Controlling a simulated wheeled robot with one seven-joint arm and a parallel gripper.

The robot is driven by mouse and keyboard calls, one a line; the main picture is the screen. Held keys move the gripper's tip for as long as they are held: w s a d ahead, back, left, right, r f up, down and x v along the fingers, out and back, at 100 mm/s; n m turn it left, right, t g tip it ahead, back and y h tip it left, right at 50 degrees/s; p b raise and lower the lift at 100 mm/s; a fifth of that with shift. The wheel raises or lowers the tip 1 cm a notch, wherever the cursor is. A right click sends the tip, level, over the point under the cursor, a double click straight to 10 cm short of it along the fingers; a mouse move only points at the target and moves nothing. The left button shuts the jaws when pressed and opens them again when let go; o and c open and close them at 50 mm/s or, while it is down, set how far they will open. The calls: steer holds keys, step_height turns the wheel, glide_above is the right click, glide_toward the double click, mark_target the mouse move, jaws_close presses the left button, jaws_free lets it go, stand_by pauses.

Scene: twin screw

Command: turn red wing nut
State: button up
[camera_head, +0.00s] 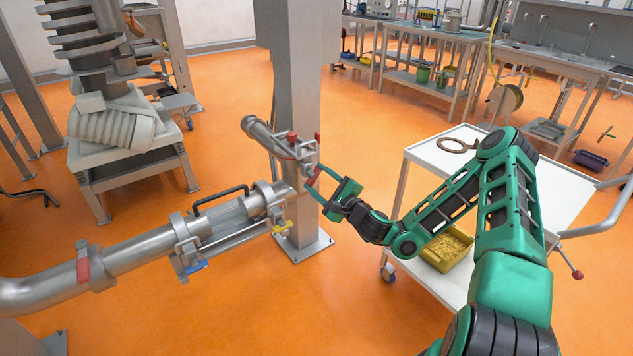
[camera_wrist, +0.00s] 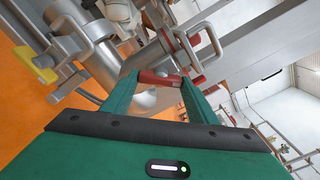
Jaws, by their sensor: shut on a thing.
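The red wing nut (camera_wrist: 158,78) shows in the wrist view as a red bar between the tips of my two green fingers. My gripper (camera_wrist: 160,82) is shut on it. In the head view my green gripper (camera_head: 322,186) reaches left to the red wing nut (camera_head: 314,177) at the right end of the pipe assembly, in front of the grey column. The fingers hide part of the nut and its bolt in both views. I cannot tell how far the nut is turned.
The steel pipe (camera_head: 135,252) runs from the lower left, with a yellow wing nut (camera_head: 283,228) and a blue one (camera_head: 196,267) below. A grey column (camera_head: 290,100) stands behind my gripper. A white cart (camera_head: 425,155) with a yellow bin (camera_head: 447,248) stands at right, under my arm.

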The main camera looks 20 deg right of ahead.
steer(key=shift+d+f+m, duration=0.2)
steer(key=shift+d+m, duration=0.05)
steer(key=shift+m, duration=0.55)
steer(key=o, duration=1)
steer(key=shift+o, duration=0.2)
steer(key=shift+a, duration=0.15)
steer(key=shift+r, duration=0.1)
steer(key=v, duration=1)
steer(key=shift+s, duration=0.3)
